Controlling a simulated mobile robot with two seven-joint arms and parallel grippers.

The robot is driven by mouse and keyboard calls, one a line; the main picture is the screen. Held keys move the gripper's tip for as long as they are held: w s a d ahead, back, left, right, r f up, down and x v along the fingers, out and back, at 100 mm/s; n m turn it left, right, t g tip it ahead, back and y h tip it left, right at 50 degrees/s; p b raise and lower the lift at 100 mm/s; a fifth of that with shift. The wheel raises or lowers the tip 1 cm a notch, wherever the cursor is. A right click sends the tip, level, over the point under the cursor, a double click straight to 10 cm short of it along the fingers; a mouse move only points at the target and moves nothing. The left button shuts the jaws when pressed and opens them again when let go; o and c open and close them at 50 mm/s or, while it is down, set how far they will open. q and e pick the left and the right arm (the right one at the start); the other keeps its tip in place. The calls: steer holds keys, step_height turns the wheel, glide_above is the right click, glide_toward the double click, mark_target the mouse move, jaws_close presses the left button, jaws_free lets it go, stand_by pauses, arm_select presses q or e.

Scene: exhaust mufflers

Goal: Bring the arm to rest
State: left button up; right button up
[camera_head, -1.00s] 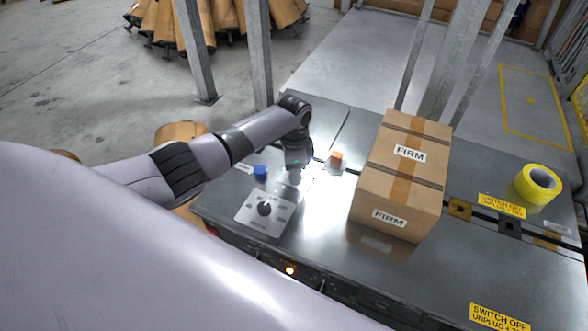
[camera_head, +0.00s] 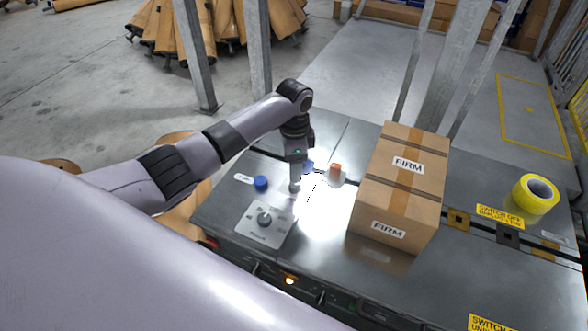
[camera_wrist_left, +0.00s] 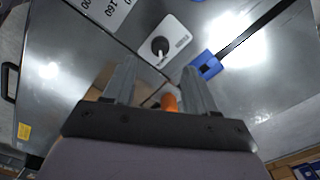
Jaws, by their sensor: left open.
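My left gripper (camera_head: 295,187) hangs from the left arm, pointing down above the metal worktop (camera_head: 330,255), between a dial plate (camera_head: 264,235) and the cardboard box. In the left wrist view my gripper (camera_wrist_left: 158,85) has its two fingers spread apart with nothing between the tips. The dial plate (camera_wrist_left: 182,38) with its dark knob lies ahead of the fingers, with a blue piece (camera_wrist_left: 207,66) beside it. An orange piece (camera_wrist_left: 169,102) shows between the finger bases. My right gripper is not in view.
A cardboard box (camera_head: 398,185) marked FIRM stands right of the gripper. A blue cap (camera_head: 261,183), a small orange block (camera_head: 335,170) and a roll of yellow tape (camera_head: 536,193) are on the worktop. Metal posts (camera_head: 257,60) rise behind it.

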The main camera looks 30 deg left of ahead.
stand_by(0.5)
